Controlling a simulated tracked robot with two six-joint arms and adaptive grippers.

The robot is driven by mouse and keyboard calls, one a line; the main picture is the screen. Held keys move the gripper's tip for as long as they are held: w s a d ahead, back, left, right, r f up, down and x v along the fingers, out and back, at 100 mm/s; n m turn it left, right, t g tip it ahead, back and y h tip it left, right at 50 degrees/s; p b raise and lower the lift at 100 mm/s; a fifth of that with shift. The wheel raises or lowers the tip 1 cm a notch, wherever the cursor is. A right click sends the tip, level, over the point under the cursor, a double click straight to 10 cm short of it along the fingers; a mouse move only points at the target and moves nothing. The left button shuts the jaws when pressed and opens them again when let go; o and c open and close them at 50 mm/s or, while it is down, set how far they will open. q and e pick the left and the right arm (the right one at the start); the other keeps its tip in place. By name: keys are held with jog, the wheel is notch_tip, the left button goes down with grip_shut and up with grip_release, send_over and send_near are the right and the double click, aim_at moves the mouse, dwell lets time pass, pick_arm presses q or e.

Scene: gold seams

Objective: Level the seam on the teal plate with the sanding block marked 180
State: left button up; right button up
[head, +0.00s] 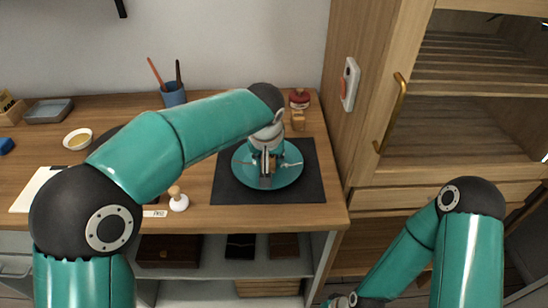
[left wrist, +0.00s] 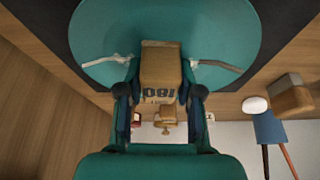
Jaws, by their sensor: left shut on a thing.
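The teal plate (head: 290,178) lies on a dark mat (head: 312,190) on the wooden bench. It fills the top of the left wrist view (left wrist: 225,25). A pale seam line (left wrist: 107,60) runs across its left part and a browner one (left wrist: 218,66) across its right; the stretch between is hidden. My left gripper (head: 266,165) is over the plate, pointing down, shut on a wooden sanding block (left wrist: 160,65) marked 180, upside down in the wrist view. The block overlaps the seam line; I cannot tell whether it touches the plate.
A blue cup with brushes (head: 174,95), a small bowl (head: 78,139) and a white-based stamp (head: 178,199) stand left of the plate. A red-topped item (head: 299,98) and a wooden block (head: 298,121) are behind it. A tall wooden cabinet (head: 365,100) bounds the right side.

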aim_at(253, 163)
pick_arm(q)
jog(key=shift+s+a, duration=0.1)
jog(key=shift+a, duration=0.25)
jog(key=shift+w+a, duration=0.55)
jog(key=shift+a, duration=0.2)
jog(key=shift+s+a+f, duration=0.15)
jog(key=shift+s+a, duration=0.05)
jog(key=shift+a, duration=0.2)
jog(key=shift+s+a+b, duration=0.25)
jog(key=shift+a+b, duration=0.15)
jog(key=shift+a, duration=0.05)
jog(key=shift+r+p, duration=0.7)
jog(key=shift+r, duration=0.25)
jog(key=shift+r+p, duration=1.85)
jog(key=shift+r, duration=0.4)
